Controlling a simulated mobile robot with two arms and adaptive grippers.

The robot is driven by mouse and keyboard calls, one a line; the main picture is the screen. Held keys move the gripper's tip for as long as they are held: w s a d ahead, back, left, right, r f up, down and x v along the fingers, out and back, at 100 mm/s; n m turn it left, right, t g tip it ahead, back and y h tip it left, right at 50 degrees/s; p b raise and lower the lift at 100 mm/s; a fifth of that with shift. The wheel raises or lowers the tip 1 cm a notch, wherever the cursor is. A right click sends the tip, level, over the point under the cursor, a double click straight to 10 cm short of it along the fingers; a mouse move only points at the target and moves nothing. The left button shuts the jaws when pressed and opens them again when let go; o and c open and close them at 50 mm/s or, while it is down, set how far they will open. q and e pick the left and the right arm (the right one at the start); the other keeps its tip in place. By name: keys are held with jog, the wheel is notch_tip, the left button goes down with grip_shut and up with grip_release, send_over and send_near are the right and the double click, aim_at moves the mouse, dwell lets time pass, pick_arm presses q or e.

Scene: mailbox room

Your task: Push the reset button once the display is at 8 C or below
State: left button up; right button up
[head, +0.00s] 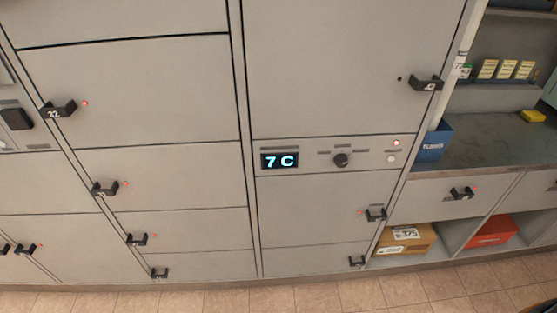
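The display (280,161) on the grey locker panel reads "7 C" in pale blue digits on black. A dark round knob (341,160) sits to its right on the same panel strip. Farther right is a small pale round button (391,159), with a lit red light (396,143) just above it. I cannot read the small labels on the panel.
Grey locker doors with black handles (426,84) surround the panel. The tiled floor (300,298) in front is clear.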

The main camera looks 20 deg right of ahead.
dwell(0.3)
grip_shut()
dwell(1.3)
